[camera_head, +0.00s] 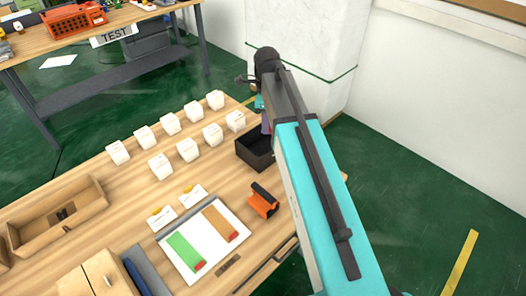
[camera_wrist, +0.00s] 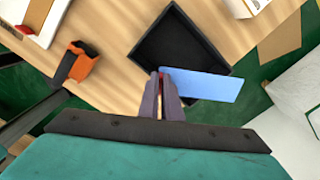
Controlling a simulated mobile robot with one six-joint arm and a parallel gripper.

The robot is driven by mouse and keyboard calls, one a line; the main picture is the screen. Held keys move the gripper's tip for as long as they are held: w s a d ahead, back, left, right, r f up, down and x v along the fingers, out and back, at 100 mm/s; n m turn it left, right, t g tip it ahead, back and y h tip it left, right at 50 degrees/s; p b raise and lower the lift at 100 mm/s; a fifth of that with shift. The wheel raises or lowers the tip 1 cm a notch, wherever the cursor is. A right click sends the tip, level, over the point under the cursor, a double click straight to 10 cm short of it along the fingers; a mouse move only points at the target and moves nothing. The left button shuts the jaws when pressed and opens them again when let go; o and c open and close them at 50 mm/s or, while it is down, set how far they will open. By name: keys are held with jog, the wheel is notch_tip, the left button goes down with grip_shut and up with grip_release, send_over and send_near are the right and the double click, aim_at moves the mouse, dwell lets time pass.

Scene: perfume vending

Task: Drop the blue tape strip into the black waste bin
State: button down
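The blue tape strip (camera_wrist: 202,84) shows in the wrist view with a small red part at its left end. My gripper (camera_wrist: 164,80) is shut on that red end, and the strip sticks out to the right. The black waste bin (camera_wrist: 192,22) lies behind the fingertips, its dark inside open and seemingly empty where visible. The strip appears over the bin's right part, with its free end past the right wall. In the head view the bin (camera_head: 242,153) stands at the table's right edge, partly hidden by my arm, which also covers most of my gripper.
An orange tape dispenser (camera_head: 263,203) stands near the bin, beside a white tray (camera_head: 205,239) with a green and a brown strip. Several white boxes (camera_head: 188,150) stand in rows left of the bin. A wooden tray (camera_head: 88,216) lies farther left. A white pillar (camera_head: 300,50) rises behind.

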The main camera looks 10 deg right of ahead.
jog(key=shift+f, duration=0.55)
jog(key=c, duration=1.9)
grip_release()
jog(key=shift+r, duration=0.2)
jog(key=shift+w+r+b, duration=0.1)
jog(key=shift+r+b, duration=0.35)
jog(key=shift+r, duration=0.3)
notch_tip(320, 180, up, 12)
jog(key=b, duration=0.2)
